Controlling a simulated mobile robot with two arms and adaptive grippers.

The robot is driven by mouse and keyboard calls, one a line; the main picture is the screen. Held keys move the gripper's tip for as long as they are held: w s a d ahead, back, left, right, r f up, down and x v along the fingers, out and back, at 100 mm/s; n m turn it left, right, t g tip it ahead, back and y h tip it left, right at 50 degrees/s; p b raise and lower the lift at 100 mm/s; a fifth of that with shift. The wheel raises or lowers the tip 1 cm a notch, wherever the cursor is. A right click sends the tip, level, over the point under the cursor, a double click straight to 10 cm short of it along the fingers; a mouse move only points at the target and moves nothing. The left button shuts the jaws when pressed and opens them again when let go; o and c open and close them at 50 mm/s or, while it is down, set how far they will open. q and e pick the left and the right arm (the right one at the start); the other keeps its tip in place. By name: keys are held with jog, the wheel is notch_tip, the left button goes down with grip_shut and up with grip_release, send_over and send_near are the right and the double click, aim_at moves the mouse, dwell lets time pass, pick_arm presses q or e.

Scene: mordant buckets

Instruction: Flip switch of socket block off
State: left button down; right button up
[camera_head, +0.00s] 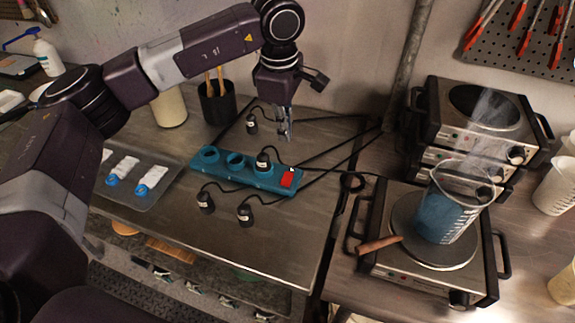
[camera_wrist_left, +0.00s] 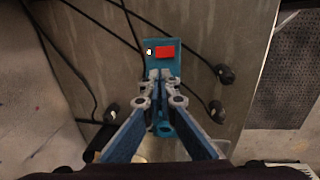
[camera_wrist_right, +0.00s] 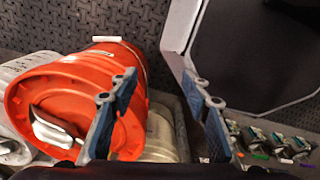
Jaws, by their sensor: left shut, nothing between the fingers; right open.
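The teal socket block (camera_head: 222,172) lies on the metal table in the head view, with a red switch (camera_head: 288,178) at its right end. One black plug (camera_head: 263,160) sits in a socket beside the switch. My left gripper (camera_head: 286,136) is shut and empty, pointing down above and behind the block. In the left wrist view, its fingertips (camera_wrist_left: 160,76) cover part of the block, with the red switch (camera_wrist_left: 165,53) just beyond them. A small light (camera_wrist_left: 149,50) shows beside the switch. My right gripper (camera_wrist_right: 160,88) is open and empty, seen only in its wrist view.
Loose plugs (camera_head: 245,215) and black cables lie around the block. A steaming beaker (camera_head: 440,218) of blue liquid stands on a hot plate at right. A grey tray (camera_head: 150,199) lies left. An orange bucket (camera_wrist_right: 75,85) is near the right gripper.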

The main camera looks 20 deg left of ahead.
aim_at(288, 176)
pick_arm(q)
jog(key=f+p, duration=0.1)
jog(key=f, duration=0.3)
jog(key=w+f+p, duration=0.1)
jog(key=f+p, duration=0.1)
jog(key=f, duration=0.2)
jog(key=f+p, duration=0.2)
jog(key=f, duration=0.3)
jog(key=shift+w+d, duration=0.1)
jog(key=shift+w, duration=0.2)
jog(key=shift+f, duration=0.45)
jog(key=shift+w, duration=0.1)
jog(key=shift+w+f+b, duration=0.1)
jog(key=shift+f+b, duration=0.45)
jog(key=shift+b, duration=0.45)
jog(key=shift+r, duration=0.3)
jog(key=shift+s+p, duration=0.2)
jog(key=shift+p, duration=0.1)
